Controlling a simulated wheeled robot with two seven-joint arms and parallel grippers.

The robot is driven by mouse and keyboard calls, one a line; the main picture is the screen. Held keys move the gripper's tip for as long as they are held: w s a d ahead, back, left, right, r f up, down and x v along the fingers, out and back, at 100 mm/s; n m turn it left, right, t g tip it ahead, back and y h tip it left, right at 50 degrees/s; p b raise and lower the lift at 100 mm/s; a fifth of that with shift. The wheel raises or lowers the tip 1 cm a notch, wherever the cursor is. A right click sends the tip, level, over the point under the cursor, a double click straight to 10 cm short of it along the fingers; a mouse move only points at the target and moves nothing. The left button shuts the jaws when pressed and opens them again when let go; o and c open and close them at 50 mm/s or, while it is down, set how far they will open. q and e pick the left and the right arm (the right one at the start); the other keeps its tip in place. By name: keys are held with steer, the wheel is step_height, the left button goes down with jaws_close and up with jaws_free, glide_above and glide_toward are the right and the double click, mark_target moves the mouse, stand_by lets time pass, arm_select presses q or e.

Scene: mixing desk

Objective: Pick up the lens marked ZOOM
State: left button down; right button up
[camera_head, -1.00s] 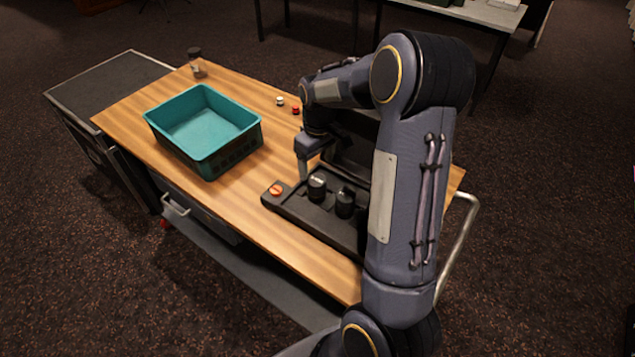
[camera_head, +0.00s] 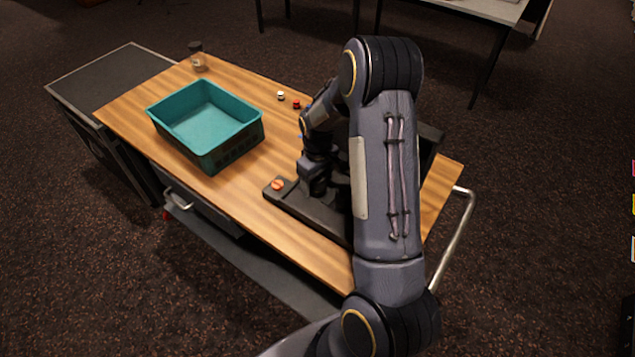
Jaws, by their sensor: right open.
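A black lens case (camera_head: 299,211) with an orange knob (camera_head: 278,185) on its left corner lies on the wooden desk. My right gripper (camera_head: 317,188) is over the left part of the case, pointing down and open. Its fingers are small and dark, low at the place of the left lens. My arm and gripper hide most of the lenses, and no ZOOM marking can be read. I cannot tell whether the fingers are around a lens or above it. My left gripper is not in view.
A teal bin (camera_head: 207,124) stands on the left of the desk (camera_head: 262,222). A small jar (camera_head: 197,56) is at the back left corner. A white cap (camera_head: 281,96) and a red cap (camera_head: 296,104) lie behind the case. Wood between bin and case is clear.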

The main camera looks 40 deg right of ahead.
steer(key=c, duration=1.3)
steer(key=shift+r, duration=0.15)
